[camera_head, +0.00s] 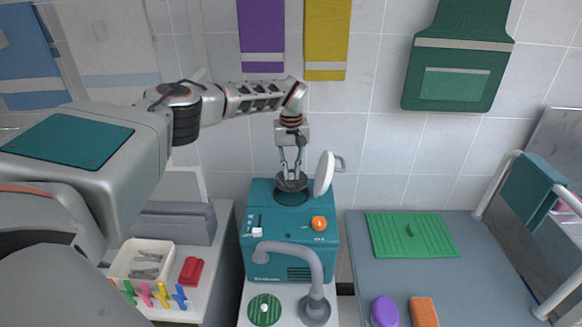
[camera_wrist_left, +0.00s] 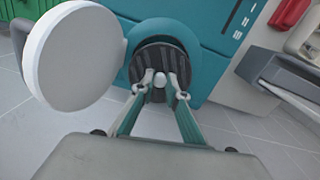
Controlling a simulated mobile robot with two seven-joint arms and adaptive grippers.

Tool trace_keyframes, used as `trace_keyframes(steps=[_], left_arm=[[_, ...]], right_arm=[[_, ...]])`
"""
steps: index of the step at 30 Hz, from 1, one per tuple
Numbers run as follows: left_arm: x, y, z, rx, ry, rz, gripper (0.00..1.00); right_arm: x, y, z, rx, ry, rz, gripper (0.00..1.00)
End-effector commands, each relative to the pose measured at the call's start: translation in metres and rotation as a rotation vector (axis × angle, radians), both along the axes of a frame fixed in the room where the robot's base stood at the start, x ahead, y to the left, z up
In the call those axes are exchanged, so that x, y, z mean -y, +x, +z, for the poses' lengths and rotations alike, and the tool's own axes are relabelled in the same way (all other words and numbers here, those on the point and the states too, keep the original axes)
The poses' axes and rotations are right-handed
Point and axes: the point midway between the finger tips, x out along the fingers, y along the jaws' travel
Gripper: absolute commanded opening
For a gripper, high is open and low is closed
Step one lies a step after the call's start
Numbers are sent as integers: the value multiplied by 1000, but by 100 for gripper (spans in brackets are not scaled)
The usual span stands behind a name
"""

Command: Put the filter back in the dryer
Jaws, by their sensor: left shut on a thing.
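The teal dryer (camera_head: 262,222) stands in the middle of the head view, and its teal face (camera_wrist_left: 190,25) shows in the left wrist view. Its round white lid (camera_head: 324,172) stands open at the right of the top opening; the lid (camera_wrist_left: 82,55) is at the left in the wrist view. My left gripper (camera_head: 291,176) points down over the opening and is shut on the small pale knob of the dark round filter (camera_head: 290,183). In the wrist view the ribbed filter (camera_wrist_left: 158,60) is at the opening; I cannot tell how deep it sits. My right gripper is not in view.
A grey tap (camera_head: 300,262) stands before the dryer. On the left counter are a white tray (camera_head: 118,262) and a red object (camera_head: 191,270). On the right table are a green ridged mat (camera_head: 390,236), a purple object (camera_head: 384,311) and an orange block (camera_head: 423,312).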

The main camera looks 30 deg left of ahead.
Motion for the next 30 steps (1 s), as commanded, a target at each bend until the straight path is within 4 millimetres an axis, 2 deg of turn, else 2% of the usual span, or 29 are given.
trace_keyframes(steps=[13, 18, 30], left_arm=[[0, 0, -43, -1, 0, 1, 0], [0, 0, -57, -1, 0, 1, 0], [-1, 0, -71, -1, -1, 1, 0]], right_arm=[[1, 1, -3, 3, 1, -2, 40], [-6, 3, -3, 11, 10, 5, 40], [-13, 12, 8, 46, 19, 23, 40]])
